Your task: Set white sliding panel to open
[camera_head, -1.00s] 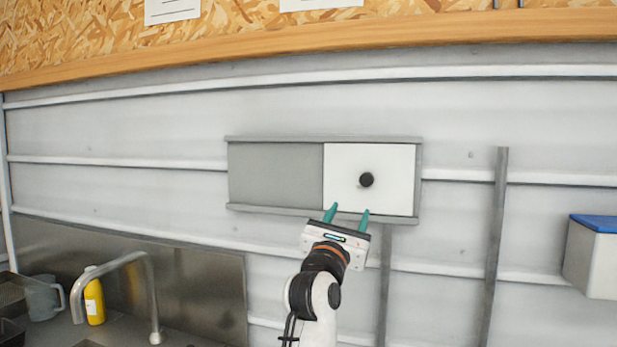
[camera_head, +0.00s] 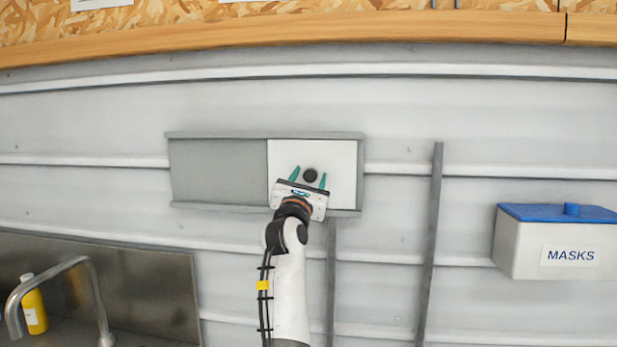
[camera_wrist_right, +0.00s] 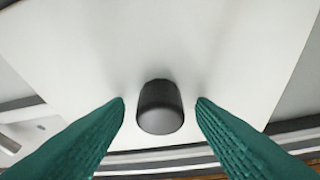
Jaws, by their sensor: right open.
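The white sliding panel (camera_head: 342,160) sits in the right half of a grey wall frame (camera_head: 215,206). A round black knob (camera_head: 310,175) sticks out of the panel; it also shows in the right wrist view (camera_wrist_right: 160,107). My right gripper (camera_head: 309,176) is open, with its teal fingers on either side of the knob. In the right wrist view its fingertips (camera_wrist_right: 160,101) flank the knob with a gap on each side, apart from it. My left gripper is not in view.
The left half of the frame shows a grey face (camera_head: 217,172). A masks box (camera_head: 520,245) with a blue lid is on the wall at the right. A sink tap (camera_head: 90,285) and a yellow bottle (camera_head: 33,305) are at lower left. Vertical metal posts run below and right of the frame.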

